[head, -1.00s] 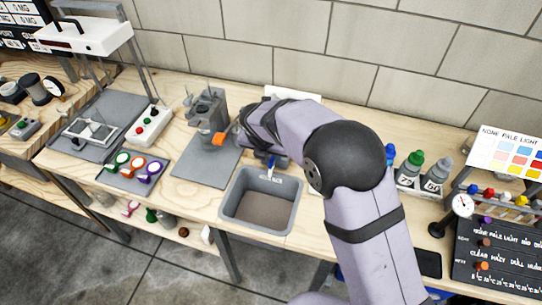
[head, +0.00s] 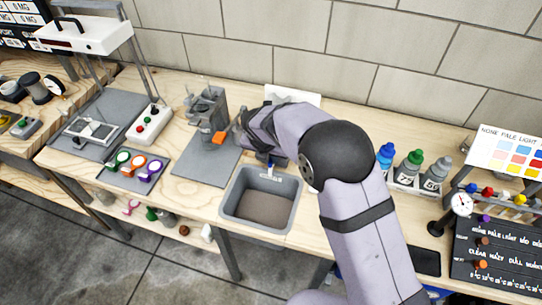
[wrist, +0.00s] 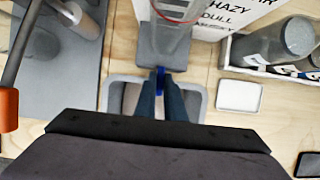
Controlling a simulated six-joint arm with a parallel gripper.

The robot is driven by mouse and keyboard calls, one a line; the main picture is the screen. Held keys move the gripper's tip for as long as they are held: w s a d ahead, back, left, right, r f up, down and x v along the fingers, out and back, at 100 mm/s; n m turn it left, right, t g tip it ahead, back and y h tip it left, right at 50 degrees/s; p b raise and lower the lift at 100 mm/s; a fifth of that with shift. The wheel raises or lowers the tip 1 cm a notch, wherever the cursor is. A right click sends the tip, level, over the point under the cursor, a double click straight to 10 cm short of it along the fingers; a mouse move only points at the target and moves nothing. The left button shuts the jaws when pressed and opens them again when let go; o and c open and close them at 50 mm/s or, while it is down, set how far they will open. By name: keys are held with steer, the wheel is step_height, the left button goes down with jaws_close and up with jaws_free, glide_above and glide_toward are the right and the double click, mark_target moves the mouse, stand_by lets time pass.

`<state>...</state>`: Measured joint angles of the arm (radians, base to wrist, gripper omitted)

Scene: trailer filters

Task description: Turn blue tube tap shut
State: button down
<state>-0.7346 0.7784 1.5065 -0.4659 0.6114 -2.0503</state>
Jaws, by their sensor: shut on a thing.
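The blue tube tap (wrist: 160,80) shows in the wrist view as a small upright blue piece at the front of a grey stand (wrist: 163,56). A clear tube (wrist: 168,22) rises behind it. My gripper (wrist: 161,88) has its two dark fingers closed on the tap, one on each side, hiding part of it. The tap's exact handle angle is hard to tell. In the head view a bit of blue (head: 270,162) shows below my wrist, at the back edge of the grey basin (head: 231,205). My arm hides most of the stand and tube there.
An orange lever (head: 219,137) on a grey device stands left of my wrist. A rack with several bottles (head: 413,163) is to the right. A white card (wrist: 225,18) stands behind, and a small white pad (wrist: 239,95) lies right of the basin.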

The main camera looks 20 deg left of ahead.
steer(key=m, duration=0.2)
steer(key=m+h+p, duration=0.1)
steer(key=m, duration=0.1)
steer(key=m+h, duration=0.1)
steer(key=m, duration=0.1)
steer(key=shift+w+a+m+p, duration=0.1)
steer(key=shift+a+m+p, duration=0.2)
steer(key=shift+p, duration=0.1)
steer(key=shift+w+m+g+h, duration=0.1)
steer(key=shift+m+g+h, duration=0.5)
steer(key=shift+m, duration=1)
steer(key=shift+w+m+g+h, duration=0.1)
steer(key=shift+m+g+h, duration=0.45)
steer(key=shift+m, duration=1.05)
steer(key=shift+m+g, duration=0.25)
steer(key=shift+m, duration=0.05)
steer(key=c, duration=1.8)
jaws_free()
steer(key=shift+c, duration=0.2)
steer(key=shift+s+n, duration=0.1)
steer(key=shift+n, duration=0.3)
